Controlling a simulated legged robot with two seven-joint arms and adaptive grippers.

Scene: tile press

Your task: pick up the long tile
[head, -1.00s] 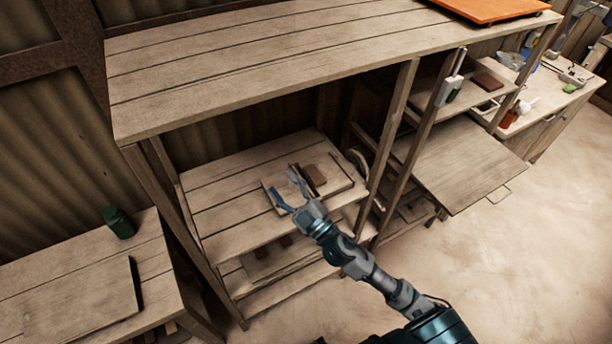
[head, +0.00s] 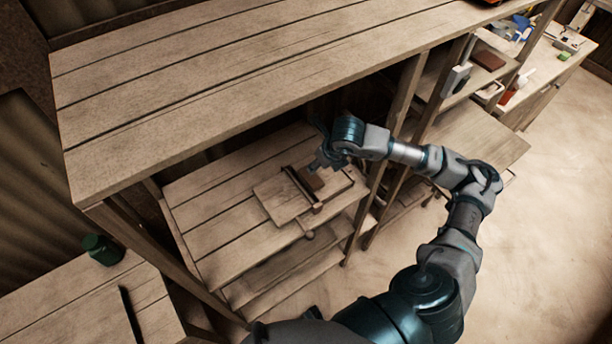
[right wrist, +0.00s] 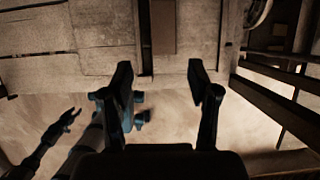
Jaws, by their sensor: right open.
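A brown rectangular tile (head: 312,179) lies on the pale board of the press on the middle shelf. My left gripper (right wrist: 74,116) is small and dark at the lower left of the right wrist view.
The pale press board (head: 270,196) has a dark bar (head: 303,190) across it. The wide upper shelf (head: 240,75) overhangs from behind. Shelf posts (head: 398,105) stand right of the press. A green jar (head: 103,250) stands on the lower left table.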

